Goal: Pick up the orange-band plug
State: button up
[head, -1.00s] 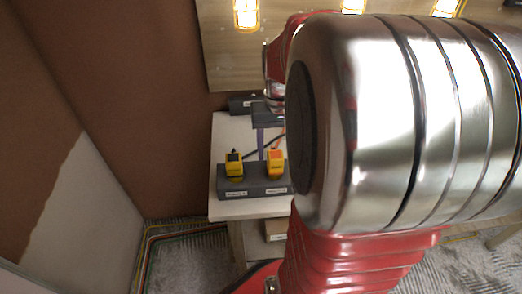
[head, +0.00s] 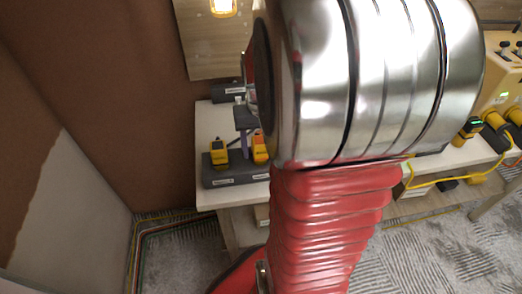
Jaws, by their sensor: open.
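The orange-band plug (head: 260,149) is yellow with an orange top. It stands at the right of a dark grey holder (head: 235,179) on the white bench, its right side partly hidden by my arm. A similar yellow plug with a dark band (head: 219,153) stands in the holder's left place. My gripper (head: 245,147) shows only in part, left of my big silver arm joint. It is open, with a purplish finger appearing just behind and between the two plugs. No plug is seen in it. The gap to the orange-band plug cannot be judged.
A dark block (head: 228,91) lies at the back of the white bench (head: 208,120), against the brown wall. At right, a cream box (head: 502,75) stands near several yellow-and-black plugs and a yellow cable (head: 430,183). Coloured cables run along the floor at left.

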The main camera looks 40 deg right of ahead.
jog(key=shift+c, duration=0.5)
jog(key=c, duration=1.1)
jog(key=shift+r, duration=0.15)
notch_tip(320, 180, up, 10)
jog(key=shift+f, duration=0.1)
